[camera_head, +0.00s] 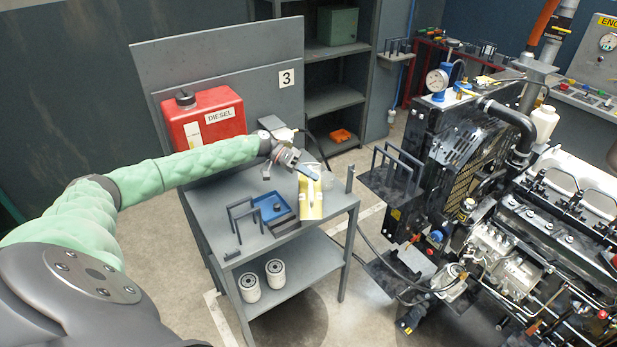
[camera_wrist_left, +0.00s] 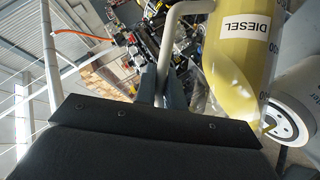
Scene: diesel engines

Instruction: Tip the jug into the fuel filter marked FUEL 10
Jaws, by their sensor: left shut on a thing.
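The yellow jug (camera_head: 311,199) is at the right end of the grey cart's top in the head view. It fills the upper right of the left wrist view (camera_wrist_left: 232,65), with a DIESEL label and a pale handle. My left gripper (camera_head: 308,172) is shut on the jug's handle; its fingers (camera_wrist_left: 163,88) show in the wrist view. A white filter (camera_wrist_left: 292,100) with a dark slotted end is close beside the jug in that view. I cannot read FUEL 10 on it or tell whether the jug touches it. The jug's exact tilt is unclear. My right gripper is not in view.
The cart top (camera_head: 220,262) also holds a red diesel can (camera_head: 204,120), a blue tray (camera_head: 268,205) and dark frames (camera_head: 245,217). Two white filters (camera_head: 262,280) stand on its lower shelf. The engine (camera_head: 500,230) is to the right.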

